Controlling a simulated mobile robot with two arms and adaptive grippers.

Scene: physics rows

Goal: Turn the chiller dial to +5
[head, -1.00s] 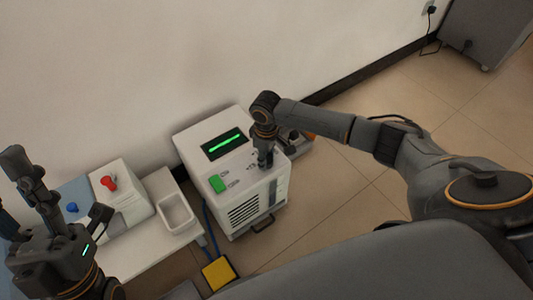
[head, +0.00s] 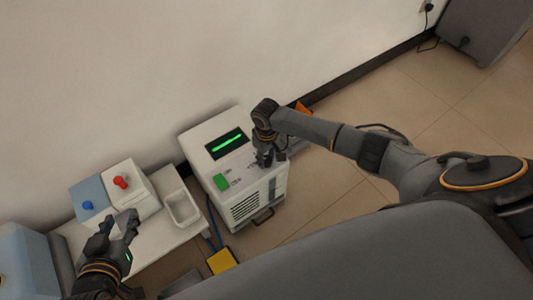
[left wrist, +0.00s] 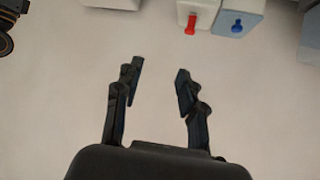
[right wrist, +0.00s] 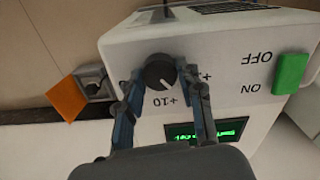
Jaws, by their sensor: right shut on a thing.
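The chiller (head: 228,195) is a white box with a lit green display (head: 228,143) and a green ON/OFF switch (head: 221,182). Its black dial (right wrist: 159,71) shows between the fingers of my right gripper (right wrist: 162,80). That gripper is shut on the dial; in the head view it (head: 268,161) covers the dial. An upside-down "+10" label is readable beside the dial; another label is partly behind a finger. I cannot tell exactly where the dial's pale mark points. My left gripper (left wrist: 158,64) is open and empty, above the white bench.
The bench (head: 150,238) holds a red-knobbed white box (head: 135,193), a blue-knobbed box (head: 90,203) and a white tray (head: 183,208). A yellow pad (head: 221,261) lies on the floor. An orange object (right wrist: 68,98) is beside the chiller.

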